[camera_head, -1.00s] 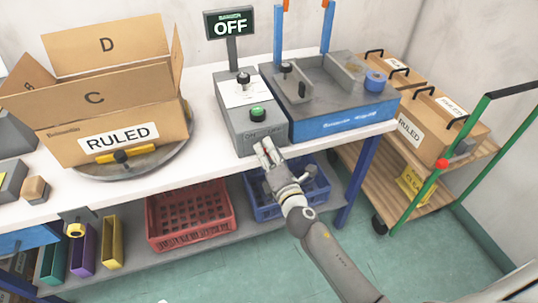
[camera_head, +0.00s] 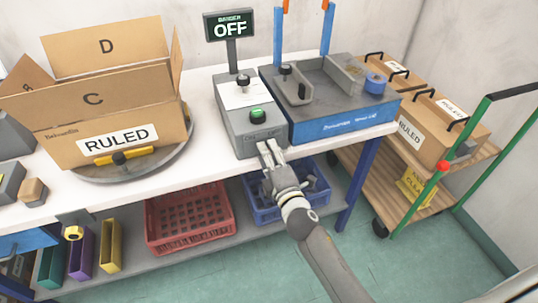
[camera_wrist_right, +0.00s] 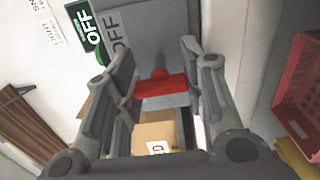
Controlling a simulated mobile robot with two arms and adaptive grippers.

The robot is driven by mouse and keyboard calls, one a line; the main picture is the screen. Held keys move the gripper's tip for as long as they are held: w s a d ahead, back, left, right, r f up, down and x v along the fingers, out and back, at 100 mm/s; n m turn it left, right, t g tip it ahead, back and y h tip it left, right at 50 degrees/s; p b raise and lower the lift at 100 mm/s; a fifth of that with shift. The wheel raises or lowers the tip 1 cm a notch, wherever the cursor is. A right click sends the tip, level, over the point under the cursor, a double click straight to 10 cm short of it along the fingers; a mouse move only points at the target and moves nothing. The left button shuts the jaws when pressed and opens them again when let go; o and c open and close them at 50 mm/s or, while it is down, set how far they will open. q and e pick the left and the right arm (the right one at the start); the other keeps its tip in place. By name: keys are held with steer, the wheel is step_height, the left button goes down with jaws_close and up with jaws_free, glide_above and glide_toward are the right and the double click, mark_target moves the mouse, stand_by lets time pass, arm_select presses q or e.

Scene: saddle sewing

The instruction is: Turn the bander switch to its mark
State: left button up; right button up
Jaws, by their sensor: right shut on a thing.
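The bander control box (camera_head: 250,125) is grey and stands at the table's front edge, with a black knob and a green button on top. Its sign (camera_head: 230,27) reads BANDER OFF. My right gripper (camera_head: 269,149) is at the box's front face. In the right wrist view the red switch handle (camera_wrist_right: 160,87) lies between its fingers, beside a grey OFF marking (camera_wrist_right: 117,35). The gripper is shut on this handle. In the head view the gripper hides the handle. The switch's mark cannot be made out. My left gripper is not in view.
The blue-fronted bander (camera_head: 345,122) stands right of the box. A RULED carton (camera_head: 110,115) sits on a round plate at left. Red (camera_head: 190,222) and blue (camera_head: 262,208) crates are on the shelf below. A wooden cart (camera_head: 400,185) stands at right.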

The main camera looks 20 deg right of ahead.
steer(key=shift+f, duration=0.1)
steer(key=o, duration=1)
steer(key=shift+o, duration=0.2)
steer(key=s, duration=1.2)
steer(key=shift+d, duration=0.2)
